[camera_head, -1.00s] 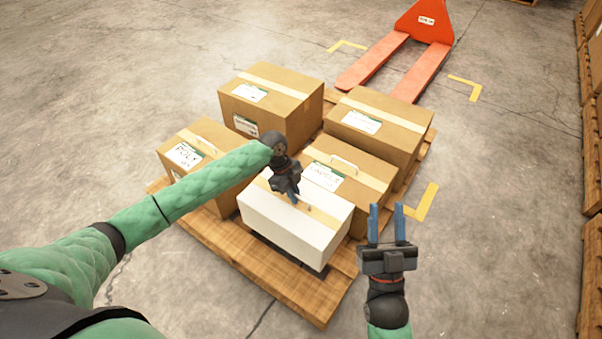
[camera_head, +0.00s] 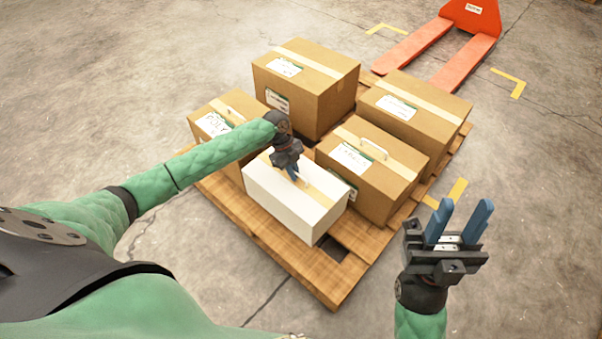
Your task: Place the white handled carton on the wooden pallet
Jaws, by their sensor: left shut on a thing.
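The white carton (camera_head: 283,205) has a tan tape strip on top and sits at the near side of the wooden pallet (camera_head: 318,277), among brown cartons. It appears to rest on the pallet boards. My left gripper (camera_head: 292,174) is above the carton's top and shut on its handle, which is mostly hidden by the fingers. My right gripper (camera_head: 458,222) is open and empty, with blue fingers pointing up, right of the pallet.
Several brown cartons share the pallet: a tall one (camera_head: 318,102), one at the back right (camera_head: 425,118), a handled one (camera_head: 378,190) and one at the left (camera_head: 206,110). An orange pallet jack (camera_head: 468,12) stands behind. The floor in front is clear.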

